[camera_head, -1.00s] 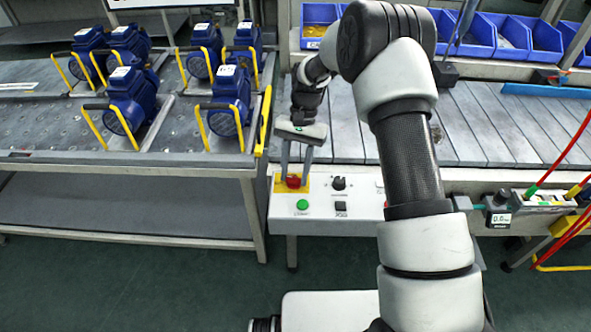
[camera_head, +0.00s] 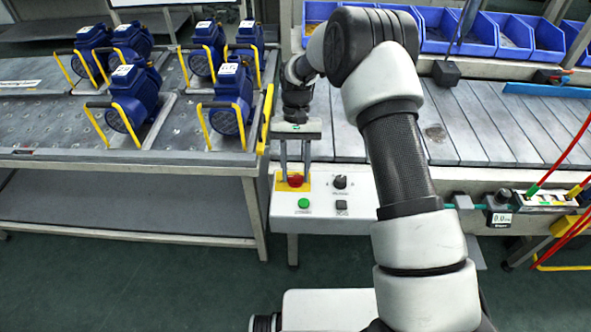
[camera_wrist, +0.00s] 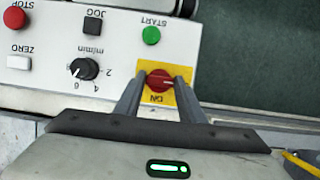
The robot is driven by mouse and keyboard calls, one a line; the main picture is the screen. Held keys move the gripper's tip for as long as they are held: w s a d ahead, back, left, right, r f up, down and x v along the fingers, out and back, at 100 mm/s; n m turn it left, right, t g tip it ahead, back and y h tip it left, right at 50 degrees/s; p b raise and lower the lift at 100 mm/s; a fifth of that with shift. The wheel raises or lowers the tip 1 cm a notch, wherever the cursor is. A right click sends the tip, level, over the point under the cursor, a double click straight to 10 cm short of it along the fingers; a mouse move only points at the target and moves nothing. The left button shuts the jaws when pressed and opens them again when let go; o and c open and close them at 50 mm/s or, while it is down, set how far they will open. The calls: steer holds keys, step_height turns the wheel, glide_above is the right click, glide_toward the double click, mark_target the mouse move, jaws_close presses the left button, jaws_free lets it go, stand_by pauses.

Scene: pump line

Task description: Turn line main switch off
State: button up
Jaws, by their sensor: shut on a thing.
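The line main switch is a red rotary knob (camera_wrist: 159,80) on a yellow plate (camera_wrist: 169,97) in the wrist view, with "ON" lettered on the plate at the gripper side. It also shows in the head view as a red knob (camera_head: 295,181) at the left end of the white control panel (camera_head: 322,211). My gripper (camera_wrist: 158,82) is shut on the red knob, one finger on each side of it. In the head view my gripper (camera_head: 294,180) reaches down to the panel from behind. The knob's pointer line lies roughly sideways in the wrist view.
Beside the switch are a green START button (camera_wrist: 151,35), a black JOG button (camera_wrist: 92,25), a speed dial (camera_wrist: 83,69), a white ZERO button (camera_wrist: 18,62) and a red STOP button (camera_wrist: 14,18). A rack of blue pumps (camera_head: 132,95) stands left.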

steer(key=shift+w, duration=0.1)
steer(key=o, duration=1)
steer(key=shift+o, duration=0.2)
steer(key=p+v, duration=0.2)
steer(key=v, duration=1.5)
steer(key=shift+r, duration=0.3)
steer(key=shift+d, duration=0.1)
